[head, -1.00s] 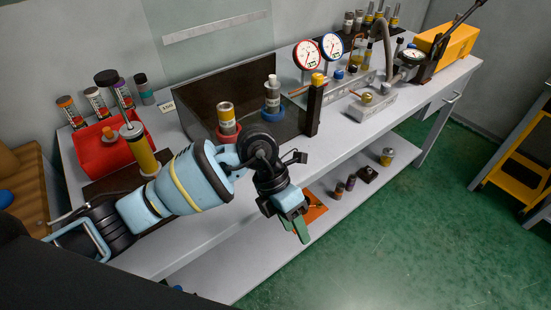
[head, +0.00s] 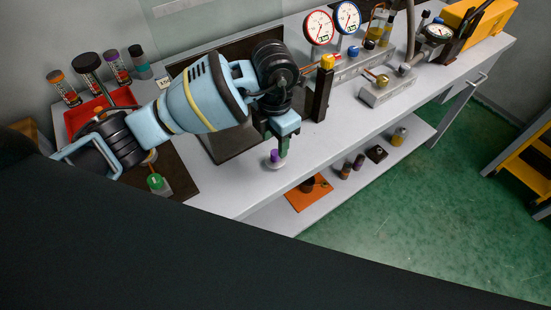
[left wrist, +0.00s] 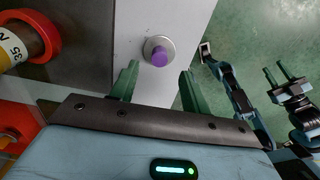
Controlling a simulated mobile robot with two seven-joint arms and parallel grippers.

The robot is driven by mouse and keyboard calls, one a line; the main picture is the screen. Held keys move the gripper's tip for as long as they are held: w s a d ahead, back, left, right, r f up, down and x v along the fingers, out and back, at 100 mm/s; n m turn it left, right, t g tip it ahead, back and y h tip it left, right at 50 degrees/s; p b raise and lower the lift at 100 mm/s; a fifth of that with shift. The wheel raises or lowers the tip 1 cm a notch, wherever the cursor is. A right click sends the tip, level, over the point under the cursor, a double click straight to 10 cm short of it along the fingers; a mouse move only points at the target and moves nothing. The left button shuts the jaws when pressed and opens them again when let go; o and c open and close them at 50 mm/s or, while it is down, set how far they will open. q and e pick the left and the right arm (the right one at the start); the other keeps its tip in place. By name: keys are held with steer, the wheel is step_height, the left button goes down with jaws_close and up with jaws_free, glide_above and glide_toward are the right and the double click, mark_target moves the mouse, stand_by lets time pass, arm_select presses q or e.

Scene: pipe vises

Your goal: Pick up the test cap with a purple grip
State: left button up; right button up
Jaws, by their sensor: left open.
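The test cap with a purple grip (head: 273,158) stands on the grey bench top near its front edge. In the left wrist view, the cap's purple grip (left wrist: 159,56) rises from a round metal disc. My left gripper (head: 283,143) is just above and beside the cap in the head view. In the left wrist view my left gripper (left wrist: 160,72) is open and empty, with the cap in line with the gap between its green fingers. My right gripper (left wrist: 278,74) shows at the right of the left wrist view, its green fingers apart and empty.
A dark tray (head: 232,142) lies behind my left arm. A dark post with a yellow top (head: 323,90) stands right of my left gripper. Gauges (head: 319,27) and a pipe fitting (head: 383,80) are further right. A lower shelf holds an orange mat (head: 308,193).

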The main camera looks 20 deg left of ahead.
mark_target(276, 152)
arm_select(q)
steer(key=shift+w+f, duration=0.2)
steer(key=shift+f, duration=2.35)
steer(key=shift+c, duration=0.2)
jaws_close()
steer(key=shift+r, duration=0.1)
